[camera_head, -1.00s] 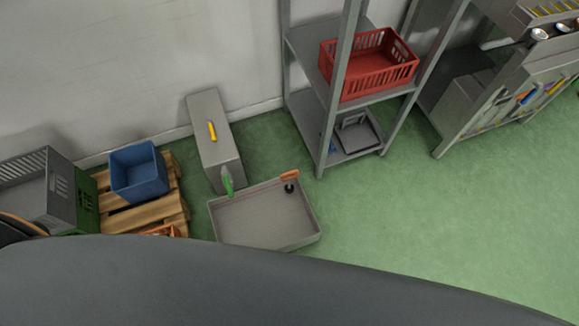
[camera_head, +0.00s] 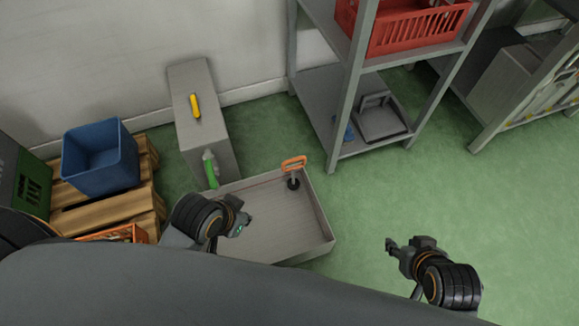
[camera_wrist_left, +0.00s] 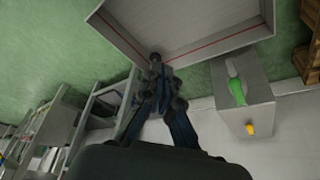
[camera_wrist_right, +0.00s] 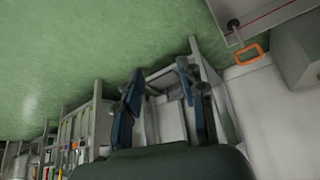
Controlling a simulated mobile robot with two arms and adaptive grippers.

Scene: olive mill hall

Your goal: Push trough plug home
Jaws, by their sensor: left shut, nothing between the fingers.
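The grey trough (camera_head: 318,205) sits on the green floor in the head view. The plug (camera_head: 293,183), a black disc with an orange loop handle, stands in the trough's far right corner; I cannot tell how deep it sits. It also shows in the right wrist view, with its handle (camera_wrist_right: 249,54) at upper right. My left gripper (camera_head: 242,220) is shut and empty over the trough's left part. My right gripper (camera_head: 391,244) is out to the right, above bare floor, apart from the plug. Its fingers (camera_wrist_right: 160,70) stand apart with nothing held.
A grey box with a yellow handle (camera_head: 195,106) and a green-handled tool (camera_head: 211,170) stand behind the trough. A pallet with a blue bin (camera_head: 101,158) is at left. A metal shelf (camera_head: 347,110) with a red crate (camera_head: 418,24) rises behind right. The right floor is clear.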

